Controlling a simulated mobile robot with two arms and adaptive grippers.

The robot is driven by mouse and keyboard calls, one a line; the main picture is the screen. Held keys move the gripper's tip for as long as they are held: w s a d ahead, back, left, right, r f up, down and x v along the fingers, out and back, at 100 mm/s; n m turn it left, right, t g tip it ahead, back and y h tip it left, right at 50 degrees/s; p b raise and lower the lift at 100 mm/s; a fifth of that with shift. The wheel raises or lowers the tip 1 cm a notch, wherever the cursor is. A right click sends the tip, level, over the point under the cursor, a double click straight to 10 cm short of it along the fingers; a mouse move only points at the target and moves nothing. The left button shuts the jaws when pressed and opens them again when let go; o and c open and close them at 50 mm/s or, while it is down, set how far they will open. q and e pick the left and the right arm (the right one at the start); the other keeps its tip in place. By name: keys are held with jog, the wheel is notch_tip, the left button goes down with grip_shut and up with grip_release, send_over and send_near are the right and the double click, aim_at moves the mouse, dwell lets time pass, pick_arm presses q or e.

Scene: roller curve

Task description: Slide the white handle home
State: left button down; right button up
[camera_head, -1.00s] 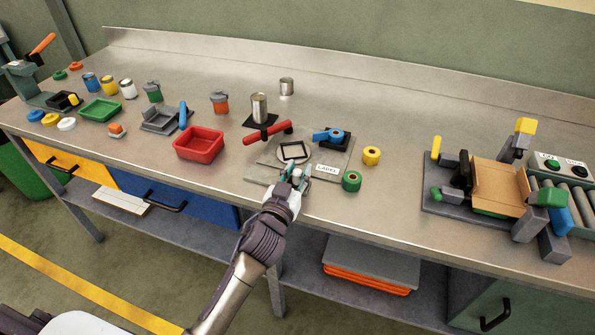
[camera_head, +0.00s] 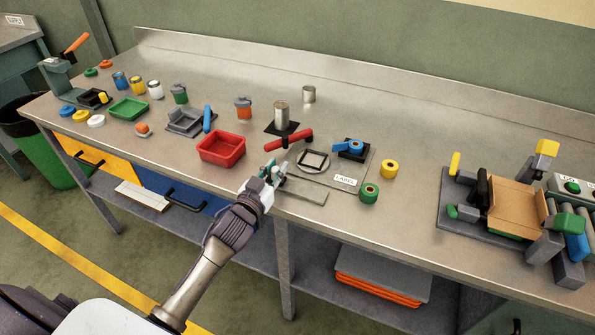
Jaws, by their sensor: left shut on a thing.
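My left gripper (camera_head: 270,177) is at the front edge of the label station's grey plate (camera_head: 322,184). It is shut on the small white handle, which is mostly hidden by the fingers, at the left end of a flat grey rail (camera_head: 308,196). A white label (camera_head: 345,181) marked LABEL lies at the plate's front right. A dark square frame on a round pale disc (camera_head: 313,160) lies behind the rail. My right gripper is not in view.
A red lever (camera_head: 288,139) and a tin can (camera_head: 282,114) stand just behind. A red tray (camera_head: 221,148) is close on the left. Green (camera_head: 369,192) and yellow (camera_head: 389,169) rolls lie to the right. Bare bench lies farther right, before the roller and carton station (camera_head: 508,210).

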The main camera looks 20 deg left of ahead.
pick_arm(q)
jog(key=shift+a, duration=0.3)
jog(key=shift+d, duration=0.1)
jog(key=c, duration=1.3)
grip_release()
jog(key=o, duration=0.4)
jog(key=shift+a, duration=0.2)
jog(key=shift+c, duration=0.2)
jog(key=shift+d, duration=0.1)
